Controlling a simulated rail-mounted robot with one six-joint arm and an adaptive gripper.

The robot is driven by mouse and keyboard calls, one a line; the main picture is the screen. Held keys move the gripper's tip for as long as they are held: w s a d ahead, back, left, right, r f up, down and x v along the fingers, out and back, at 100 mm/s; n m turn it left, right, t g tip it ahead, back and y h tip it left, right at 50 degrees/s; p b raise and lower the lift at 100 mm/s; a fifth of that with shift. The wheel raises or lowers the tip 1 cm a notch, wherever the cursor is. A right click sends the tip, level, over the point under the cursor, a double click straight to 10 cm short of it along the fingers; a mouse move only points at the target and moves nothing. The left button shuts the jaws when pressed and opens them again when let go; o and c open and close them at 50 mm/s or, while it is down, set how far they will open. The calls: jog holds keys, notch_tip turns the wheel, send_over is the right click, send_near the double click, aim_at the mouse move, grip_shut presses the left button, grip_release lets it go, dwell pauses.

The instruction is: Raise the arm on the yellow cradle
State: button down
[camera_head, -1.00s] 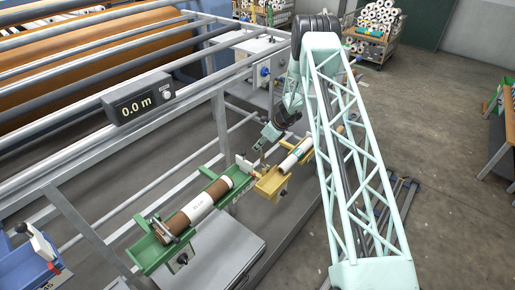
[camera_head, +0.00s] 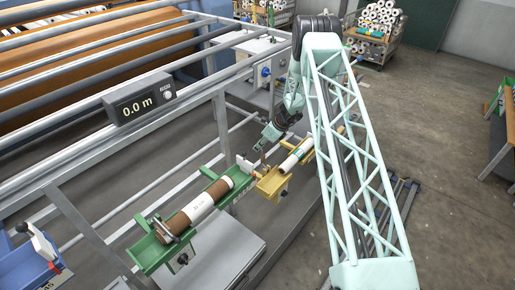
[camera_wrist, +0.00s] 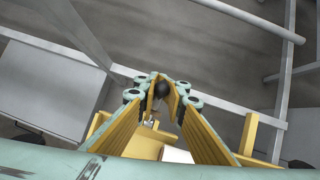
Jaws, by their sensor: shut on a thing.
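My gripper (camera_head: 260,148) is over the cradle's near left end. In the wrist view my gripper (camera_wrist: 162,84) has its fingertips closed around a dark round knob (camera_wrist: 161,90), which appears to be the end of the cradle's arm. Yellow parts of the cradle (camera_wrist: 146,144) lie below and between the fingers. The rest of the arm is mostly hidden, so its angle cannot be told.
A green cradle (camera_head: 150,258) with a brown and white roll (camera_head: 197,211) lies end to end with the yellow one. A blue cradle (camera_head: 30,268) is at lower left. The metal frame (camera_head: 225,125) with its 0.0 m display (camera_head: 138,98) stands close by on the left.

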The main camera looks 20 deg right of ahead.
jog(key=shift+w+d+r, duration=0.15)
jog(key=shift+d, duration=0.25)
jog(key=c, duration=2.8)
grip_release()
jog(key=shift+d, duration=0.2)
jog(key=shift+a, duration=0.3)
jog(key=shift+s, duration=0.2)
jog(key=shift+s+r, duration=0.1)
jog(key=shift+r, duration=0.05)
jog(key=v, duration=1.1)
jog(key=shift+r, duration=0.15)
jog(key=shift+r, duration=0.1)
